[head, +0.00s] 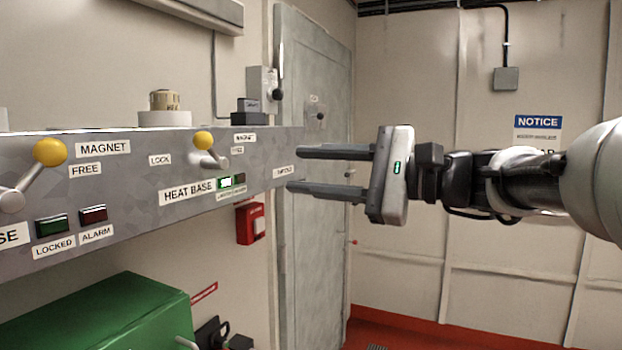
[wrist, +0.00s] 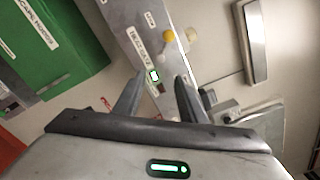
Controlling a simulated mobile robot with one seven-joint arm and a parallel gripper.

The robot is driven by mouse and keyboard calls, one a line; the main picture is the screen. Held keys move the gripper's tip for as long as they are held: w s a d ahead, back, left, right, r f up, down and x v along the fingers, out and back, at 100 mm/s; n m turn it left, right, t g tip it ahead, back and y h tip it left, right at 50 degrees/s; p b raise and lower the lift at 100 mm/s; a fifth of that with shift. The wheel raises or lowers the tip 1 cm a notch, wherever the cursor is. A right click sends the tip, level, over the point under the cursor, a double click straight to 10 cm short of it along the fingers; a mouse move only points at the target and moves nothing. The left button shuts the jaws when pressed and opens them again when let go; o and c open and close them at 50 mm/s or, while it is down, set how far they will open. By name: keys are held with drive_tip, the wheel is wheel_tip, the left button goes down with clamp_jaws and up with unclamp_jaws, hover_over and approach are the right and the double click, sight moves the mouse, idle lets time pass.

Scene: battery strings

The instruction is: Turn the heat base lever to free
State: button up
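The heat base lever, a grey handle with a yellow knob (head: 203,140), is on the grey panel (head: 130,180) above the "HEAT BASE" label (head: 188,191). Its arm tilts up and slightly left from the pivot, between the "LOCK" label on the left and the "MAGNET FREE" labels at the upper right. The yellow knob also shows in the wrist view (wrist: 169,36). My gripper (head: 296,170) is open and empty by the panel's right end, to the right of the lever and apart from it. In the wrist view the fingers (wrist: 157,88) are spread, with the panel's end seen between them.
A lit indicator (head: 225,183) sits by the "HEAT BASE" label. A green cabinet (head: 100,318) stands below. A red wall box (head: 250,224) and grey door (head: 315,240) are behind.

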sight(224, 163)
drive_tip(key=p+x, duration=0.1)
drive_tip(key=x, duration=1.6)
drive_tip(key=shift+a+r, duration=0.1)
drive_tip(key=shift+a, duration=0.1)
drive_tip(key=shift+c, duration=0.2)
clamp_jaws()
